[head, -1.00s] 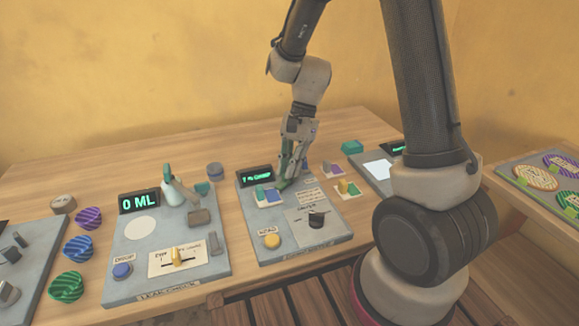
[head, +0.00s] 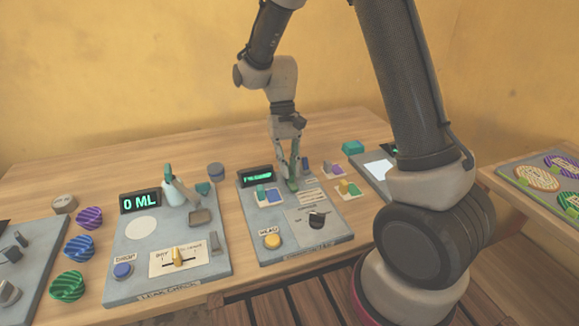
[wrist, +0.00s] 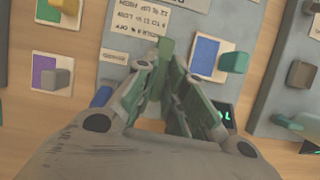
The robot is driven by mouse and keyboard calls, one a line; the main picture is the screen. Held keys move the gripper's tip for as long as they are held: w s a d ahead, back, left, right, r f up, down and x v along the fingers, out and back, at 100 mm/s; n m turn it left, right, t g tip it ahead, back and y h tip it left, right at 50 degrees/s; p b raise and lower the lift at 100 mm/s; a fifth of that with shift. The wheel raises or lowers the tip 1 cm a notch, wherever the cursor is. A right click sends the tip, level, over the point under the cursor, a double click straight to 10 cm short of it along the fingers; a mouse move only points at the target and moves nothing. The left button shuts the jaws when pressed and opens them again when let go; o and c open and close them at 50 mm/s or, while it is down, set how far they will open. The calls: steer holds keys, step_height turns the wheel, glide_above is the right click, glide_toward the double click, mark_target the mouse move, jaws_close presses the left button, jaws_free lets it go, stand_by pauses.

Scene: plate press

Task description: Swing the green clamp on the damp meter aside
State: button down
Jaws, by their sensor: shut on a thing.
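The damp meter (head: 262,222) is the middle grey plate, with a small lit display (head: 257,177) at its back. My gripper (head: 292,178) points down over the back right part of this plate. It is shut on the green clamp (wrist: 166,49), whose tip shows just past the fingertips in the wrist view. The clamp lies beside the white-and-blue pad (wrist: 204,57) with its green block (wrist: 233,62), apart from it, toward the printed label (wrist: 135,22). The fingers hide most of the clamp and its pivot.
A yellow button (head: 271,241) and a black dial (head: 317,219) are on the plate's front. A small card with blocks (head: 348,189) lies to its right. The 0 ML plate (head: 142,285) is to the left. Bare table lies behind.

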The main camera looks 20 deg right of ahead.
steer(key=n+h, duration=0.1)
steer(key=n, duration=0.3)
steer(key=shift+a+n+h, duration=0.1)
steer(key=shift+n+h, duration=0.3)
steer(key=shift+t, duration=0.3)
steer(key=c, duration=1.5)
jaws_free()
steer(key=v, duration=1.2)
steer(key=shift+w+a, duration=0.1)
